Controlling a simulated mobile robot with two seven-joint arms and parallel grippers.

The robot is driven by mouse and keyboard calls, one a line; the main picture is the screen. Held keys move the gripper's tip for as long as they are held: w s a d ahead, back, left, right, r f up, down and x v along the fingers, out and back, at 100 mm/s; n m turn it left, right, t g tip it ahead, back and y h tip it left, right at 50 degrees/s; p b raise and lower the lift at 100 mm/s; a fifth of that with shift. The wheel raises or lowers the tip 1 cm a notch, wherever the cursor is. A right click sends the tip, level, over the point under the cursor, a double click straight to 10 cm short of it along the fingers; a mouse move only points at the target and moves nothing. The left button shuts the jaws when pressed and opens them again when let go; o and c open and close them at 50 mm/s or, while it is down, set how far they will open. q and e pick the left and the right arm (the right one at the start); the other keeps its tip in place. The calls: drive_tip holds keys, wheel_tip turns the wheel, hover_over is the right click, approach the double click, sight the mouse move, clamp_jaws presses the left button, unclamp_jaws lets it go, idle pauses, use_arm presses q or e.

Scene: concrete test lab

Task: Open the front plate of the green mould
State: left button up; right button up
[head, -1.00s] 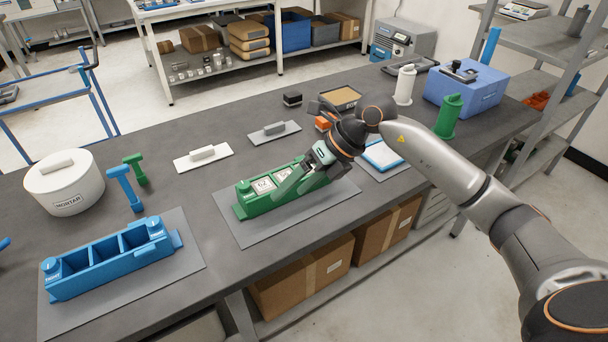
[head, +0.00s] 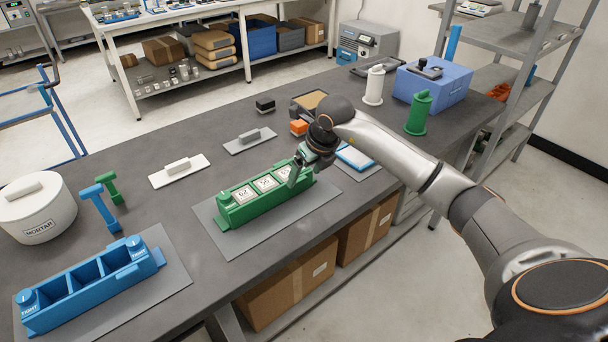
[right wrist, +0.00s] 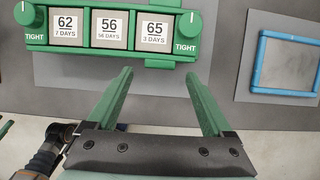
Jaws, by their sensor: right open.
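The green mould (head: 258,208) stands on a grey mat on the bench. In the right wrist view its front plate (right wrist: 112,51) lies along the cubes' near side, against the body. Three cubes marked 62, 56 and 65 sit in its compartments. A green knob stands at each end, the left knob (right wrist: 25,13) and the right knob (right wrist: 189,24), each beside the word TIGHT. My right gripper (right wrist: 158,80) is open and empty, its fingers at the mould's near side towards the right end. In the head view the right gripper (head: 297,178) hides the mould's right end.
A blue mould (head: 92,284) stands on its own mat at the left. Blue (head: 100,208) and green (head: 109,188) T-shaped tools and the mortar tub (head: 38,222) are behind it. A blue-rimmed tray (head: 356,158) lies right of the green mould. The bench's front edge is close.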

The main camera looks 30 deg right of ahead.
drive_tip(key=shift+x, duration=0.85)
drive_tip(key=shift+c, duration=0.2)
